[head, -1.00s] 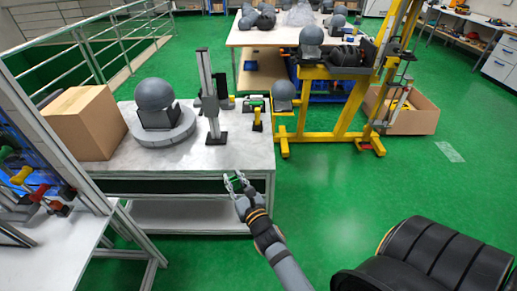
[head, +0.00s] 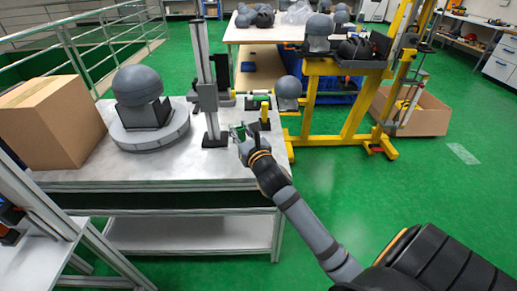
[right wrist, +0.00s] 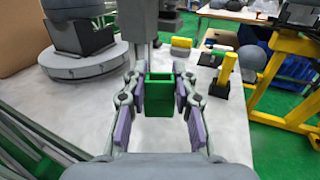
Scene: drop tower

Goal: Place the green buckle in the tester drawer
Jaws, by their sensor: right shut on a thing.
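The green buckle (right wrist: 159,97) is held between the fingers of my right gripper (right wrist: 160,84), upright and near the middle of the right wrist view. In the head view, my right gripper (head: 239,132) is above the right part of the white table (head: 205,166), just right of the foot of the grey column stand (head: 208,96). The buckle is small and partly hidden by the fingers there. A small device with a yellow post (head: 264,112) stands right behind the gripper; it also shows in the right wrist view (right wrist: 223,72). I cannot make out a tester drawer clearly. My left gripper is not in view.
A grey ball on a round base (head: 145,92) and a cardboard box (head: 52,121) stand on the table's left. A yellow frame (head: 350,110) stands beyond its right edge. The front of the tabletop is clear.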

